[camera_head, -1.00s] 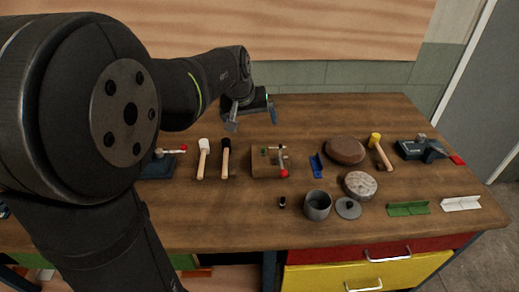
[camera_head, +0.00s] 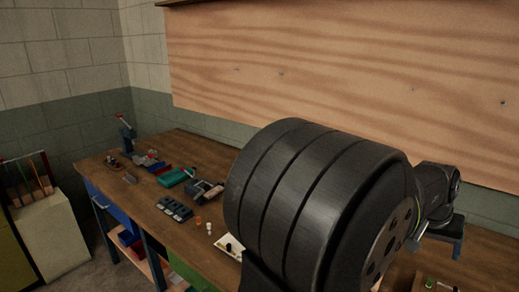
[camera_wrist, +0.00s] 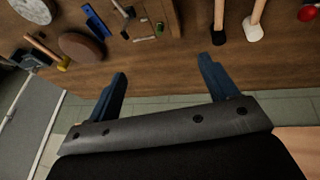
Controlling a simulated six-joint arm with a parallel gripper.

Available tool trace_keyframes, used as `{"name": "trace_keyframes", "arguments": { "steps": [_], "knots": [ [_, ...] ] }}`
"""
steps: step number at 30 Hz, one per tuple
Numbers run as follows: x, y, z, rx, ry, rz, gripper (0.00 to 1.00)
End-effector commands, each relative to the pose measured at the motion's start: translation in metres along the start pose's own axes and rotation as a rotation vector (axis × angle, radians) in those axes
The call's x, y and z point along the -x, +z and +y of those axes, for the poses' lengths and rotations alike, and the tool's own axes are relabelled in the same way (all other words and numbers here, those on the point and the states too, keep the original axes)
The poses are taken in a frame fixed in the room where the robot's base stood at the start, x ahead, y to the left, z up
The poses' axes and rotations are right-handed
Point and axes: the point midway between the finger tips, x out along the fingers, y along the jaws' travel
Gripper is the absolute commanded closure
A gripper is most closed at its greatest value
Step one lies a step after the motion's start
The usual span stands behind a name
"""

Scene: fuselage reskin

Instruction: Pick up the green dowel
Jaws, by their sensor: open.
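In the head view my gripper (camera_head: 437,240) is at the far right, far from the bin.
The wooden bench (camera_head: 140,205) carries a teal case (camera_head: 175,177), a dark tray (camera_head: 174,208) and a small vise (camera_head: 126,132). My arm hides the bench's middle. In the wrist view, mallets (camera_wrist: 254,22) and a brown disc (camera_wrist: 82,46) lie nearby. Floor is clear beside the bin.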

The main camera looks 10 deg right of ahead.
Motion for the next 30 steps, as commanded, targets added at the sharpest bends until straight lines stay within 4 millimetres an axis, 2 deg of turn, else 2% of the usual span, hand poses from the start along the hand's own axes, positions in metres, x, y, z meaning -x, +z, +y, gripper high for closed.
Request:
{"name": "trace_keyframes", "arguments": {
  "steps": [1, 6, 16, 24, 30],
  "knots": [
    [0.0, 0.0, 0.0, 0.0, 0.0, 0.0, 0.31],
    [0.0, 0.0, 0.0, 0.0, 0.0, 0.0, 0.61],
    [0.0, -0.001, 0.0, -0.037, 0.001, -0.001, 0.61],
    [0.004, -0.012, -0.002, -0.382, 0.015, -0.011, 0.61],
    [0.004, -0.016, -0.002, -0.54, 0.023, -0.014, 0.61]
  ]
}}
